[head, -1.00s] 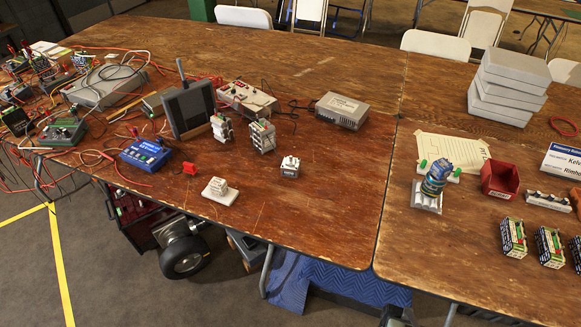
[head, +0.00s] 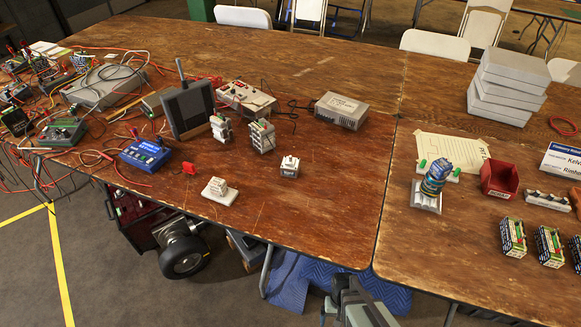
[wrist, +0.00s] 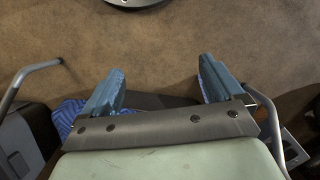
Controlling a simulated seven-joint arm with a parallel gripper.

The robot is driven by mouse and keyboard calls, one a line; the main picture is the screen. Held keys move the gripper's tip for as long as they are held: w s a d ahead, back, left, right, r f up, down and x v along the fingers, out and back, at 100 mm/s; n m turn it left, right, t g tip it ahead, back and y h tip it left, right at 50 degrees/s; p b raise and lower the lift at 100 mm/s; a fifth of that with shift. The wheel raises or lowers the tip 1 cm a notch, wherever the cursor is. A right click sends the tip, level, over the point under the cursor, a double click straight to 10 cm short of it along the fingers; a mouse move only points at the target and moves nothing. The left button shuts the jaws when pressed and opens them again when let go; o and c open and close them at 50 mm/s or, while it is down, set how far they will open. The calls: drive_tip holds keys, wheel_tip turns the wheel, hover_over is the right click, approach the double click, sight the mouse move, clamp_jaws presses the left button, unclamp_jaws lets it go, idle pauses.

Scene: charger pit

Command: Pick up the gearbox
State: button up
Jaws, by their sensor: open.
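Nothing is labelled gearbox, and I cannot tell for sure which part it is. Small machine-like parts on the wooden table include a white block on a flat base (head: 220,191) near the front edge, a grey-white block (head: 289,167) to its right, and two upright grey units (head: 262,136) behind. A blue cylinder on a grey base (head: 433,180) stands on the right table. My gripper (wrist: 160,82) is open and empty in the wrist view, its two blue fingers apart over brown floor. In the head view my arm shows at the bottom edge, below the table's front edge, away from these parts.
A red piece (head: 189,168), blue box (head: 145,154) and cabled devices crowd the left. A red bin (head: 499,179) and stacked grey boxes (head: 508,87) are right. The front middle of the table (head: 330,220) is clear. Blue padding (head: 290,285) lies below.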

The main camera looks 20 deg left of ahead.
drive_tip(key=s+a+r+n+t+y, duration=0.1)
drive_tip(key=a+n+t, duration=0.1)
drive_tip(key=a, duration=1.4)
drive_tip(key=s+a+n+t+y, duration=0.1)
drive_tip(key=a+n, duration=0.2)
drive_tip(key=a, duration=1.2)
drive_tip(key=s+a+r+n+y, duration=0.2)
drive_tip(key=s+a+r, duration=0.1)
drive_tip(key=s+a, duration=0.65)
drive_tip(key=s+a+r+n+y, duration=0.1)
drive_tip(key=s+a+r, duration=0.1)
drive_tip(key=s+a, duration=0.75)
drive_tip(key=w+a+r+n, duration=0.1)
drive_tip(key=a+r+n, duration=0.2)
drive_tip(key=a+r, duration=0.65)
drive_tip(key=w+a+r+n+t, duration=0.2)
drive_tip(key=w+a+r+n, duration=0.1)
drive_tip(key=w+r, duration=1.4)
wheel_tip(320, 180, up, 18)
drive_tip(key=n+g+h, duration=0.2)
drive_tip(key=h, duration=0.2)
hover_over(290, 161)
drive_tip(key=shift+w+r, duration=0.1)
drive_tip(key=shift+w, duration=0.15)
drive_tip(key=shift+w+d, duration=0.1)
drive_tip(key=shift+f, duration=6.9)
